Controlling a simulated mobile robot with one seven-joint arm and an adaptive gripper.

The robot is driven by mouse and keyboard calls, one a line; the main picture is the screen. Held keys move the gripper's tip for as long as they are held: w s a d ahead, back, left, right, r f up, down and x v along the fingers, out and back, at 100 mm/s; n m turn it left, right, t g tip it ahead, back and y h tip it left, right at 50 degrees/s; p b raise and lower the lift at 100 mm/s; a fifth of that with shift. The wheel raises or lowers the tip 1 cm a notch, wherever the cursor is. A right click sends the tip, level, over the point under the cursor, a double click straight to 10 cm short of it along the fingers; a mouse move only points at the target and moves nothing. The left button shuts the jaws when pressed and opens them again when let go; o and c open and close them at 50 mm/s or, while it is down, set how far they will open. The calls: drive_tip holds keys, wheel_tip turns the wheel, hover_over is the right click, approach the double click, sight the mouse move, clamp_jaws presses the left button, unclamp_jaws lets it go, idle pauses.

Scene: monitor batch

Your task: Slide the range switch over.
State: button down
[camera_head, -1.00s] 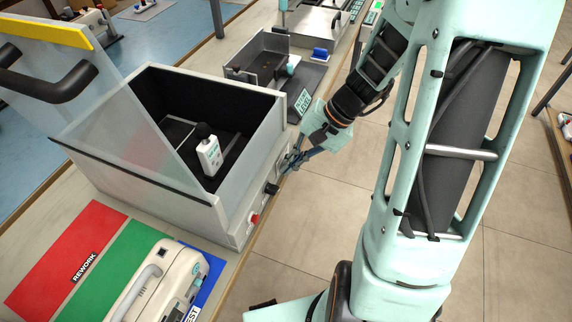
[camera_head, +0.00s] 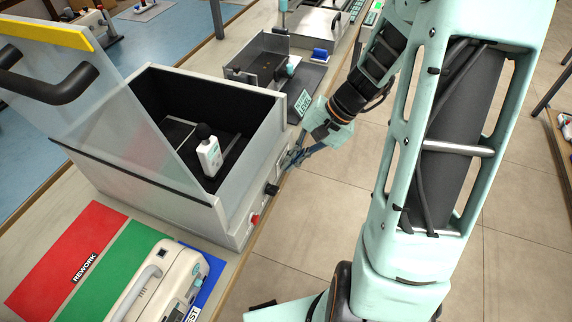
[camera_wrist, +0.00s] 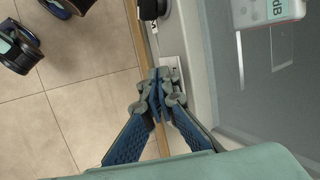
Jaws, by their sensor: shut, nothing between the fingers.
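The grey test box (camera_head: 232,205) stands on the bench with its clear lid raised. My gripper (camera_head: 287,163) is shut and empty at the box's front face, beyond the black knob (camera_head: 272,189). In the wrist view my closed fingertips (camera_wrist: 160,82) lie over a small white plate (camera_wrist: 172,66) on the front panel, which looks like the range switch. The fingers cover part of this plate, and I cannot tell the slider's position or whether they touch it. The black knob also shows in the wrist view (camera_wrist: 152,9).
A white dB meter (camera_head: 209,156) with a dark tip stands inside the box. A red button (camera_head: 254,218) is on the front face. A cream device (camera_head: 160,285) sits near the red mat (camera_head: 62,255) and green mat. Open floor lies right of the bench edge.

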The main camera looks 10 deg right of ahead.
drive_tip(key=shift+w+d, duration=0.15)
drive_tip(key=shift+w, duration=0.1)
drive_tip(key=shift+s+a, duration=0.2)
drive_tip(key=shift+s, duration=0.05)
drive_tip(key=shift+r, duration=0.1)
idle(0.3)
drive_tip(key=r+p, duration=0.2)
drive_tip(key=r, duration=0.1)
drive_tip(key=r+p, duration=0.2)
drive_tip(key=shift+s+d+r, duration=0.1)
drive_tip(key=shift+d+r, duration=0.1)
drive_tip(key=shift+r, duration=0.2)
idle(0.4)
